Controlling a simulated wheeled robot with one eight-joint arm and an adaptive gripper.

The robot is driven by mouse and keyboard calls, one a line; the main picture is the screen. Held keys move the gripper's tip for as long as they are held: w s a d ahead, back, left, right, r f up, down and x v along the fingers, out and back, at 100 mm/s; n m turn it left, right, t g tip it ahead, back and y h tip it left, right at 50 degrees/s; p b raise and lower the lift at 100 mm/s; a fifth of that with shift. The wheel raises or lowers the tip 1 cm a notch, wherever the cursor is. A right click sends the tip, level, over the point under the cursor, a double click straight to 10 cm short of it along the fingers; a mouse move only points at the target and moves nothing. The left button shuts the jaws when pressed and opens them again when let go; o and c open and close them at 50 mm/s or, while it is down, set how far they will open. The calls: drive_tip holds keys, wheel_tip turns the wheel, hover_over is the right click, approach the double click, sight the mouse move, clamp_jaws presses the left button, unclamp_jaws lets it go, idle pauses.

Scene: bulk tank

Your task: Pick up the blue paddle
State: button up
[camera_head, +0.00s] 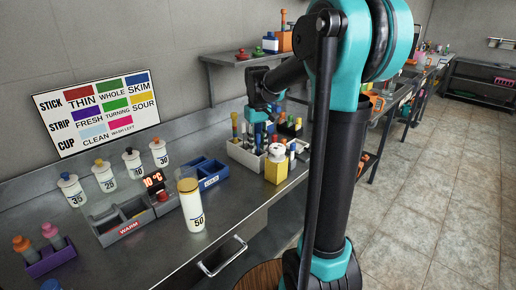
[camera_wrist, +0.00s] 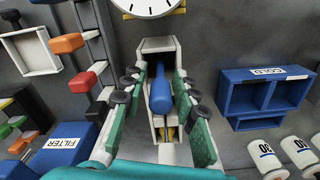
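The blue paddle (camera_wrist: 160,96) stands in a narrow light-coloured slot in the wrist view, its rounded blue handle pointing up. My gripper (camera_wrist: 160,100) is open, with one green-padded finger on each side of the handle. Gaps show between the handle and both fingers, so it is not gripped. The paddle's lower part is hidden in the slot. In the head view my gripper (camera_head: 257,116) points down over the light caddy (camera_head: 243,155) on the bench. I cannot single out the blue paddle there.
A round dial (camera_wrist: 146,7) is close beyond the slot. A blue COLD bin (camera_wrist: 262,92) is right. Numbered bottles (camera_head: 161,153) and a tall 50 bottle (camera_head: 191,207) stand on the bench.

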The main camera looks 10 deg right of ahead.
clamp_jaws()
